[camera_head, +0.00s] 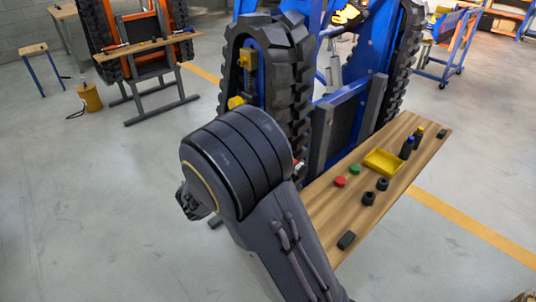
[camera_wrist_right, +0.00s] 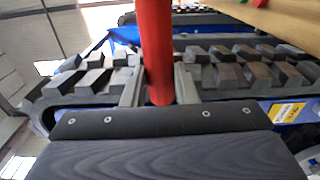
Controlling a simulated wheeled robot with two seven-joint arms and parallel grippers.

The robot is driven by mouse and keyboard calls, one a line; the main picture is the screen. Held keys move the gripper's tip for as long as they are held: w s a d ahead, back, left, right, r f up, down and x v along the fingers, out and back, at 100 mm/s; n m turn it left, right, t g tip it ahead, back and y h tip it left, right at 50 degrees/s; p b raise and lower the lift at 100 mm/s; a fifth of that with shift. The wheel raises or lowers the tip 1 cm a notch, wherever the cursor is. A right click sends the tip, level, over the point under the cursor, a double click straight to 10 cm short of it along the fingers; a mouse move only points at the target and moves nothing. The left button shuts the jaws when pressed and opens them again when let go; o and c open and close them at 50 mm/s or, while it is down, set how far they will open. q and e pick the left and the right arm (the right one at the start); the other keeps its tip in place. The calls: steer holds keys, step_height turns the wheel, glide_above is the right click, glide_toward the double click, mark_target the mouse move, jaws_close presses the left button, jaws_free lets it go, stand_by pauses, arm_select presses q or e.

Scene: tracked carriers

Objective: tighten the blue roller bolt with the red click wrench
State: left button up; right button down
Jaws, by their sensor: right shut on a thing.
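The red click wrench (camera_wrist_right: 155,45) shows in the right wrist view as a red shaft running up out of the picture; its head is not visible. My right gripper (camera_wrist_right: 158,90) is shut on it, one grey finger on each side. Black track with blue frame lies behind the wrench. The blue carrier (camera_head: 375,88) with black tracks (camera_head: 297,75) stands just beyond the arm. I cannot make out the blue roller bolt in either view. My left gripper is not in view.
A wooden bench (camera_head: 330,215) at the right holds a yellow tray (camera_head: 371,168), a red button-like piece (camera_head: 340,182), a green one (camera_head: 355,169), black sockets and bottles. An orange tracked carrier (camera_head: 140,27) stands at the back left.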

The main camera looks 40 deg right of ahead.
steer(key=r+n+p, duration=0.2)
steer(key=p, duration=0.1)
steer(key=r+n+p, duration=0.1)
steer(key=p, duration=0.1)
steer(key=shift+w+r, duration=0.25)
stand_by(0.7)
steer(key=shift+r+p, duration=0.1)
steer(key=shift+p, duration=0.25)
steer(key=shift+w+r+n+p, duration=0.25)
steer(key=shift+r+n+p, duration=0.25)
steer(key=shift+p, duration=0.4)
steer(key=shift+s+f+m+b, duration=0.25)
steer(key=shift+f+m+b, duration=0.35)
steer(key=shift+b, duration=0.55)
